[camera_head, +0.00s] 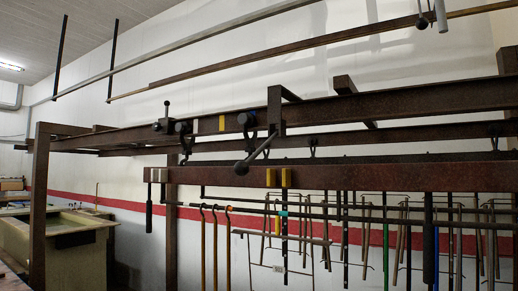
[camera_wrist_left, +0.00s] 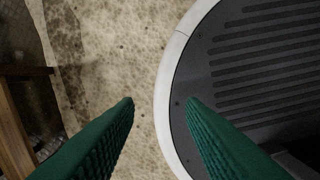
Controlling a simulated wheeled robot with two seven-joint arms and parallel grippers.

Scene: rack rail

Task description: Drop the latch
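The latch appears to be the dark lever (camera_head: 262,148) with a round knob (camera_head: 241,168) at its lower end. It hangs tilted down to the left from a dark bracket (camera_head: 275,110) on the rusty upper rail (camera_head: 400,103). I cannot tell for sure which fitting on the rail is the latch. My left gripper (camera_wrist_left: 160,102) shows in the left wrist view as two green ribbed fingers, apart with nothing between them. It points down over the floor, and neither gripper shows in the head view. My right gripper is not in view.
A lower beam (camera_head: 400,177) with yellow blocks (camera_head: 286,178) runs below the rail. Hooks and rods hang under it. A rusty post (camera_head: 39,205) and an olive tank (camera_head: 55,245) stand at the left. Brown wood (camera_wrist_left: 15,120) shows at the left wrist view's edge.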

